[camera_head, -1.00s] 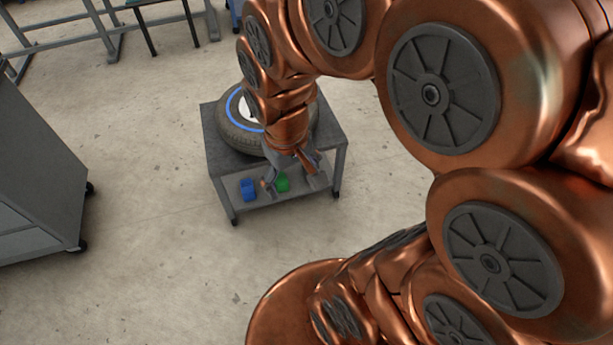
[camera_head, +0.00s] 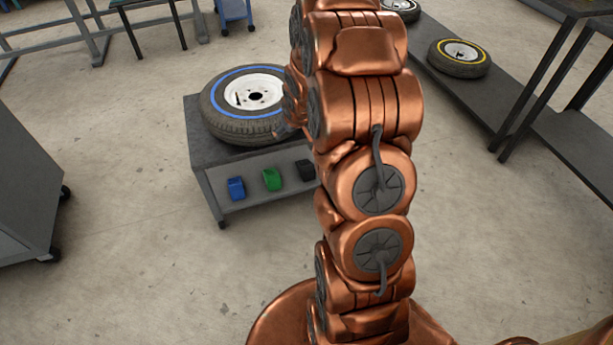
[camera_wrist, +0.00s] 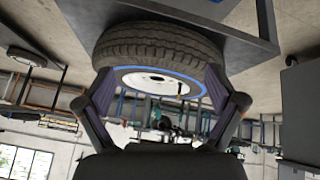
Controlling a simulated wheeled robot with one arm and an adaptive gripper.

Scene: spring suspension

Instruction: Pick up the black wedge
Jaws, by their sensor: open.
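The black wedge (camera_head: 306,170) lies on the lower shelf of a small grey trolley, at the right end of a row, partly hidden by my arm in the head view. A green wedge (camera_head: 271,179) and a blue wedge (camera_head: 236,188) lie to its left. My gripper (camera_wrist: 160,84) is open and empty in the wrist view, with its fingers spread on either side of the tyre's image. In the head view it is mostly hidden behind my arm, near the tyre's right side and above the shelf. The wrist view shows no wedge.
A tyre with a blue ring (camera_head: 225,122) lies on the trolley (camera_head: 196,153) top, above the wedges; it also shows upside down in the wrist view (camera_wrist: 150,45). A grey cabinet (camera_head: 25,190) stands left. A dark bench (camera_head: 470,92) with a yellow-ringed tyre (camera_head: 459,58) stands right. Floor before the trolley is clear.

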